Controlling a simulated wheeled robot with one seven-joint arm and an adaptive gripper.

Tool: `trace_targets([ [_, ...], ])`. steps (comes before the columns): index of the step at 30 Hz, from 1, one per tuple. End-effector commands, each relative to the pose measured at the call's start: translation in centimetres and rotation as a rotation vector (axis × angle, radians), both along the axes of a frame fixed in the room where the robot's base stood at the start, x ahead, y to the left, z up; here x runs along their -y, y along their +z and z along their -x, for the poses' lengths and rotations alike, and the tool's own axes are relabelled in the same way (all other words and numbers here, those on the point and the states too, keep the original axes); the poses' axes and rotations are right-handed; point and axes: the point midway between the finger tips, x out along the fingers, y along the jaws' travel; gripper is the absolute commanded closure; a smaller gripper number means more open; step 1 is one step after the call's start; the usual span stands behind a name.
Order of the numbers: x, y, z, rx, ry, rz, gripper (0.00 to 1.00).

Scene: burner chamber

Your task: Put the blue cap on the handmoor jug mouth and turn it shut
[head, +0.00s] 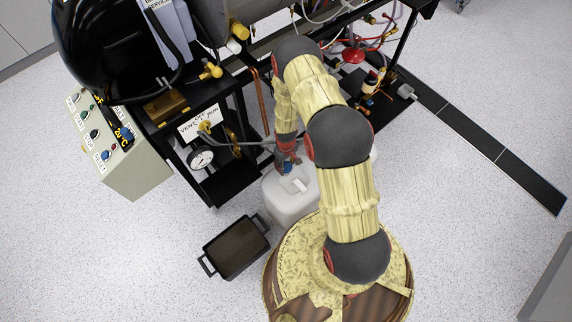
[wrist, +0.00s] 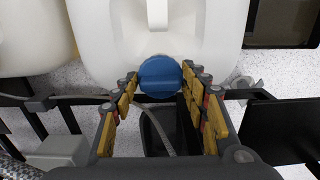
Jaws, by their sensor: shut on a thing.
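The white jug (head: 285,205) stands on the floor in front of the black rig, partly behind my arm; in the wrist view its body and handle (wrist: 157,14) fill the top middle. My gripper (head: 287,160) points down at the jug's rig-side end. In the wrist view my gripper (wrist: 160,80) has its yellow-padded fingers shut on the blue cap (wrist: 159,72), one at each side. The cap also shows as a small blue patch in the head view (head: 287,169). It overlaps the jug's edge. The mouth is hidden, so I cannot tell whether the cap is seated on it.
A black two-handled tray (head: 235,248) lies on the floor left of the jug. The black rig frame (head: 215,180), with a gauge (head: 201,159) and pipes, is close behind the gripper. Another white container (wrist: 32,38) shows at left in the wrist view.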

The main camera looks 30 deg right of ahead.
Motion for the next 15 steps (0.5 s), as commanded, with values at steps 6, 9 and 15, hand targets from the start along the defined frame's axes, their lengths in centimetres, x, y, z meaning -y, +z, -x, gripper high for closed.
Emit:
trace_targets([
  [6, 0.01, -0.39, -0.02, 0.000, 0.000, 0.000, 0.52],
  [9, 0.01, -0.37, -0.02, 0.000, 0.000, 0.000, 0.46],
  [15, 0.01, -0.37, -0.02, 0.000, 0.000, 0.000, 0.35],
])
